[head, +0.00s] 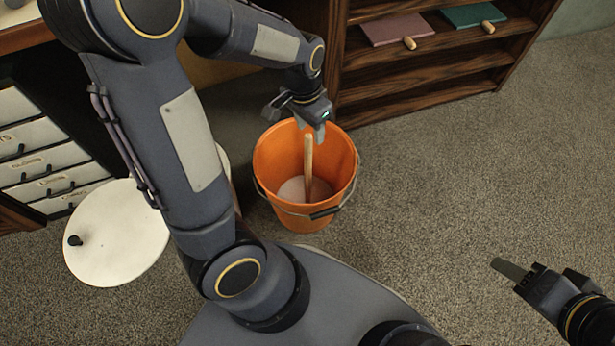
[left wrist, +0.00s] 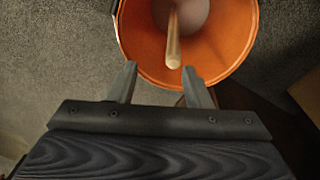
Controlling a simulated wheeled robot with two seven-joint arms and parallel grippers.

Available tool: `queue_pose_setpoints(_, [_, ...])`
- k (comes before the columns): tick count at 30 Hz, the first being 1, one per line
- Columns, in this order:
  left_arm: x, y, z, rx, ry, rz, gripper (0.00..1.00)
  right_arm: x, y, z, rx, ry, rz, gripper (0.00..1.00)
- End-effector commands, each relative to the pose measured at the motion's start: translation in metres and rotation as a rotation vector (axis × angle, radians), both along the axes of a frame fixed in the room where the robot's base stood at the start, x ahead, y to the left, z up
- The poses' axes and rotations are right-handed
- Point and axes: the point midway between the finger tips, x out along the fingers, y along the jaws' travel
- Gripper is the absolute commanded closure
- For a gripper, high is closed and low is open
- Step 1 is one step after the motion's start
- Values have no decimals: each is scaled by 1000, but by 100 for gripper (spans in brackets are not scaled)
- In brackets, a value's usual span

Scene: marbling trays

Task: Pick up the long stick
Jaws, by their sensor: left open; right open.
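The long stick (head: 308,160) is pale wood and stands nearly upright in an orange bucket (head: 334,196), its top near the rim. The stick also shows in the left wrist view (left wrist: 173,45), end-on inside the bucket (left wrist: 238,40). My left gripper (head: 303,122) is at the bucket's far rim, close to the stick's top. In the left wrist view its two fingers (left wrist: 160,85) are apart with nothing between them, and the stick's end lies just beyond the fingertips.
A wooden shelf (head: 440,55) behind the bucket holds a pink board (head: 396,29) and a green board (head: 472,16). A round white lid (head: 118,236) with a black knob is at left, by a drawer cabinet (head: 45,160). The carpet right of the bucket is clear.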

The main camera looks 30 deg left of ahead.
Motion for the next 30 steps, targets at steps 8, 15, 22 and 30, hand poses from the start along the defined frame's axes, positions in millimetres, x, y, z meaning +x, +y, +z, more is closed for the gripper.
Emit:
queue_pose_setpoints(8, [17,4,-25,90,40,-79,55,0,0,2,0,0,0,53])
queue_pose_setpoints(15, [16,5,-49,91,38,-80,55,0,0,-11,0,0,0,53])
queue_pose_setpoints(22, [10,12,-82,89,41,-78,55,0,0,-35,0,0,0,53])
queue_pose_setpoints(30, [11,12,-96,89,38,-79,55,0,0,-41,0,0,0,53])
